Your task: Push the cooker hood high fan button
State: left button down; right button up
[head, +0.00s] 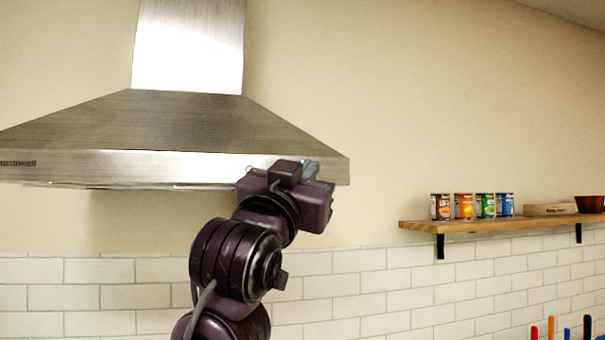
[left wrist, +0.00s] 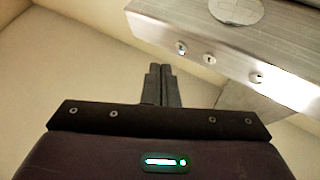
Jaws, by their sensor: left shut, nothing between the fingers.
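The steel cooker hood (head: 90,165) hangs on the wall at the upper left in the head view. Its front rim (left wrist: 232,62) crosses the upper right of the left wrist view, with three small round buttons (left wrist: 209,59) in a row. My left gripper (head: 311,168) is in front of the rim's right end. In the left wrist view its fingers (left wrist: 160,68) are shut and empty, with a gap in the picture to the nearest button. My right gripper is not in view.
A wooden shelf (head: 480,226) on the right wall holds several cans (head: 464,206), a small box (head: 549,210) and a brown bowl (head: 590,204). Coloured handles (head: 551,327) show at the lower right. The wall between hood and shelf is clear.

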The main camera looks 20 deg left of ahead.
pick_arm(q)
jog(key=s+d+b, duration=0.1)
jog(key=s, duration=0.1)
jog(key=s+d, duration=0.1)
jog(key=s, duration=0.1)
jog(key=shift+d+b, duration=0.35)
jog(key=shift+d, duration=0.05)
